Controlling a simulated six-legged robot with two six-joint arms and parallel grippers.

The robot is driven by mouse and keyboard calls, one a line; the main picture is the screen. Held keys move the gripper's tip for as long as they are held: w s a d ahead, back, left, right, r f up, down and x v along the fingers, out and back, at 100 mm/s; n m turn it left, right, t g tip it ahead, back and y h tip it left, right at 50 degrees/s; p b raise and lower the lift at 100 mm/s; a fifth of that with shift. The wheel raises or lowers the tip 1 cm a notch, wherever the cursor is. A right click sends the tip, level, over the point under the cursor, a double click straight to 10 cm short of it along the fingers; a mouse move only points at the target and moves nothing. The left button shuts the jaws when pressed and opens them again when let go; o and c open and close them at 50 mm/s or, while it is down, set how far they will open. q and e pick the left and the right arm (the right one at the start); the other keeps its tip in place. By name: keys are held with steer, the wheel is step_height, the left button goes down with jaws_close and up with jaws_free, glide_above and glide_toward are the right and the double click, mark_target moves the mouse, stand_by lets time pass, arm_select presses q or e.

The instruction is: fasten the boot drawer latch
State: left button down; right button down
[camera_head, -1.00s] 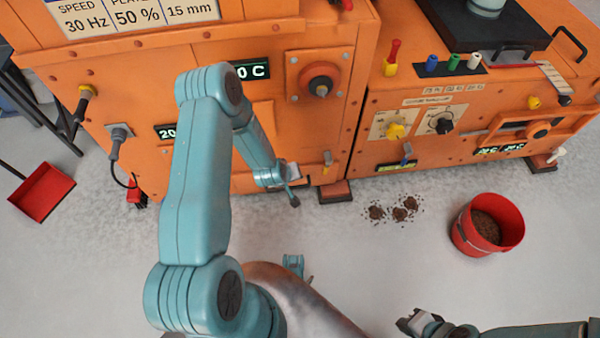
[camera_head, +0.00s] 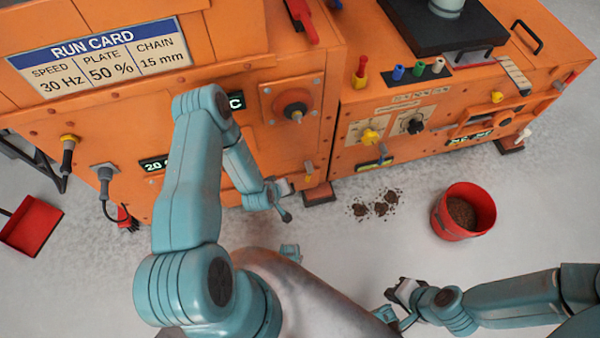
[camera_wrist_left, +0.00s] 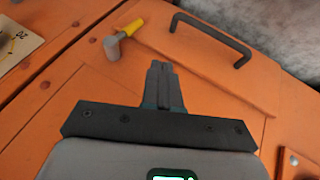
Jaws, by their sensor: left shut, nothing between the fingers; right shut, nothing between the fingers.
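The boot drawer latch (camera_wrist_left: 122,38) has a yellow grip and a grey pivot end. In the left wrist view it lies ahead and left of my left gripper (camera_wrist_left: 163,82), on the orange front. Its grip slants up and right beside the drawer panel (camera_wrist_left: 205,70), which has a black bar handle (camera_wrist_left: 212,38). My left fingers are shut and empty, over the panel and apart from the latch. My right gripper (camera_head: 397,291) is shut and empty above the floor.
A red bucket (camera_head: 445,222) with brown material stands on the floor at right. A red dustpan (camera_head: 32,226) is at left.

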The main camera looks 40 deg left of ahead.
arm_select(q)
steer(key=b+x, duration=0.4)
steer(key=x, duration=0.6)
steer(key=shift+d+f, duration=0.15)
steer(key=shift+f, duration=0.1)
steer(key=shift+w+d+b, duration=0.3)
steer(key=shift+w+d, duration=0.15)
steer(key=shift+w, duration=0.4)
steer(key=shift+w+d+b, duration=0.25)
steer(key=shift+w+d, duration=0.25)
steer(key=shift+w, duration=0.3)
